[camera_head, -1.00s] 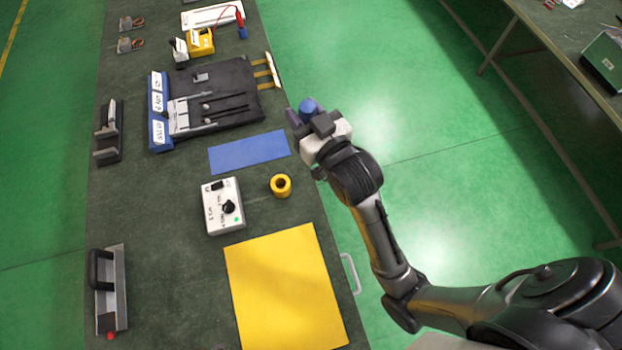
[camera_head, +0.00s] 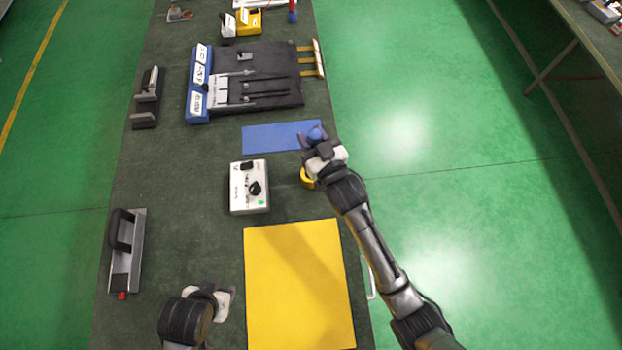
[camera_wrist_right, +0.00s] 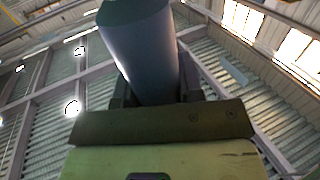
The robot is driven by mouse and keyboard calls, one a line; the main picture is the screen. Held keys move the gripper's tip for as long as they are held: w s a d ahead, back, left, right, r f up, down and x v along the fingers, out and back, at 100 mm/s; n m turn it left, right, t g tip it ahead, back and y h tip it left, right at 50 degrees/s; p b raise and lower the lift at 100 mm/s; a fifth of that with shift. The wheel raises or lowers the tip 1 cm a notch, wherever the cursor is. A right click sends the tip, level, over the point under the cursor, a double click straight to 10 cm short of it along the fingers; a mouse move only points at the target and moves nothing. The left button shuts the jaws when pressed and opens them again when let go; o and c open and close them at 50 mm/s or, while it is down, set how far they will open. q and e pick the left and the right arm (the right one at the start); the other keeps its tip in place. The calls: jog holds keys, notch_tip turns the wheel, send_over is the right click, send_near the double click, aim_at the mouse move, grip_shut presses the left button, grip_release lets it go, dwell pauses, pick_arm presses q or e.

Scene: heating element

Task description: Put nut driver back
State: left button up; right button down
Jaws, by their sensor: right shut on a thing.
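My right gripper (camera_head: 312,142) is shut on a blue-handled tool, which I take to be the nut driver (camera_head: 316,132). In the right wrist view its thick blue handle (camera_wrist_right: 143,50) stands up between the fingers. The rest of the tool is hidden. The gripper is over the right end of the blue mat (camera_head: 265,138), at the table's right edge. The black tool tray (camera_head: 275,55) with a blue labelled end lies beyond the mat and holds several slim tools. My left gripper (camera_head: 222,300) shows only partly at the bottom; its fingers are unclear.
A white control box (camera_head: 248,188) with a black knob sits below the blue mat. A yellow ring (camera_head: 307,180) is partly hidden by my right wrist. A yellow mat (camera_head: 298,285) lies in front. Metal tools with black handles (camera_head: 147,98) (camera_head: 126,255) stand along the left edge.

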pick_arm(q)
jog(key=shift+f, duration=0.25)
jog(key=shift+a+f+b, duration=0.15)
jog(key=shift+f+b, duration=0.15)
jog(key=shift+b, duration=0.25)
pick_arm(e)
notch_tip(320, 180, down, 9)
jog(key=a, duration=0.1)
jog(key=shift+f+y, duration=0.15)
jog(key=shift+y, duration=0.15)
pick_arm(q)
jog(key=shift+f, duration=0.1)
pick_arm(e)
jog(key=shift+f, duration=0.15)
jog(key=c, duration=0.7)
grip_release()
jog(key=shift+f, duration=0.1)
jog(key=shift+c, duration=0.2)
